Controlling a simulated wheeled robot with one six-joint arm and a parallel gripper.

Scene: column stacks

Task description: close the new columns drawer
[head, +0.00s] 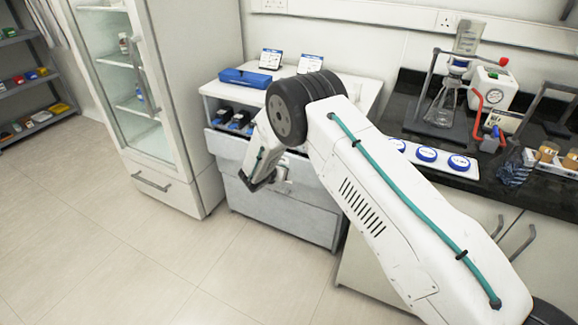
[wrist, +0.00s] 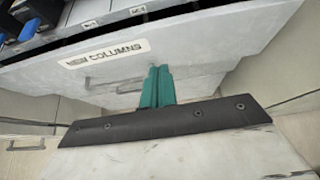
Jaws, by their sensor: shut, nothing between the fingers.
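The new columns drawer (wrist: 195,50) shows in the wrist view with its "NEW COLUMNS" label (wrist: 104,53) on a pale grey front. It stands open, with black and blue items inside at the upper left. In the head view its front (head: 226,146) juts out from the white cabinet, and my arm covers its right part. My gripper (wrist: 160,72) has its green fingers shut with nothing between them. They are at the lower part of the drawer front, right of the label; I cannot tell whether they touch it.
A lower drawer front (head: 285,212) is below. A glass-door fridge (head: 130,85) stands to the left. A blue case (head: 245,78) lies on the cabinet top. A dark bench (head: 405,128) with glassware and blue-capped items is at the right. The floor (head: 130,240) in front is clear.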

